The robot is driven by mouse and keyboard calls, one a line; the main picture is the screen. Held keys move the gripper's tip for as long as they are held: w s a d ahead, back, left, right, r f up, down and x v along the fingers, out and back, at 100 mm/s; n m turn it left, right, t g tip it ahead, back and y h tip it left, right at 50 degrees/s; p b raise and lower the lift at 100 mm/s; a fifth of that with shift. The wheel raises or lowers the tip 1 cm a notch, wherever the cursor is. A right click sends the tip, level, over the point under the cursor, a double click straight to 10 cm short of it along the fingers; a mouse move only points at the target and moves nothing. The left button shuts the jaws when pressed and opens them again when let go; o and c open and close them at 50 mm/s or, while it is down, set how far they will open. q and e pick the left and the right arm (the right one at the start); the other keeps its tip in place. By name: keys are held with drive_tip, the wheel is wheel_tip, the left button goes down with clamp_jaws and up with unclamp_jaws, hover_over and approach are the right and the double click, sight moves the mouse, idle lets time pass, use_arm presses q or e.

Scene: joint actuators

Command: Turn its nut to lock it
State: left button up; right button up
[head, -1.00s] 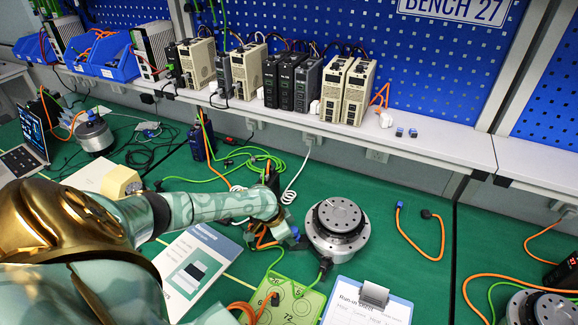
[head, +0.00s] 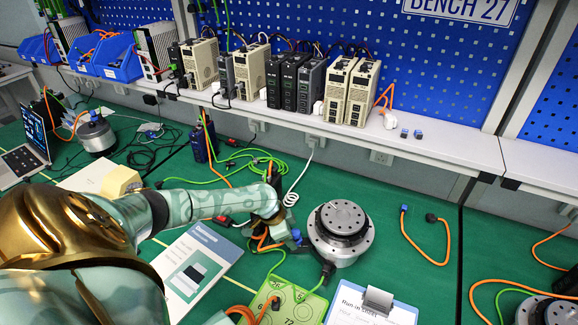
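A round silver joint actuator (head: 340,232) with a dark top flange stands on the green bench mat. My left gripper (head: 287,236) reaches in from the left and is at the actuator's left side. A small blue connector part (head: 297,235) shows at the fingertips, close against the actuator housing. An orange cable (head: 264,240) hangs below the gripper. The nut itself is too small and too covered by my gripper to make out, and the fingers' opening is hidden. A dark plug (head: 327,268) with a green cable sits at the actuator's lower front. My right gripper is out of view.
A green numbered pad (head: 285,303), a clipboard (head: 372,305) and a printed sheet (head: 203,262) lie in front. A loose orange cable (head: 446,243) with blue and black ends lies right. Drive modules (head: 288,80) line the shelf behind. The mat right of the actuator is mostly clear.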

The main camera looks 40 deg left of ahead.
use_arm(q)
drive_tip(key=p+v, duration=0.4)
drive_tip(key=v, duration=1.2)
drive_tip(key=shift+p, duration=0.3)
drive_tip(key=shift+a+r, duration=0.1)
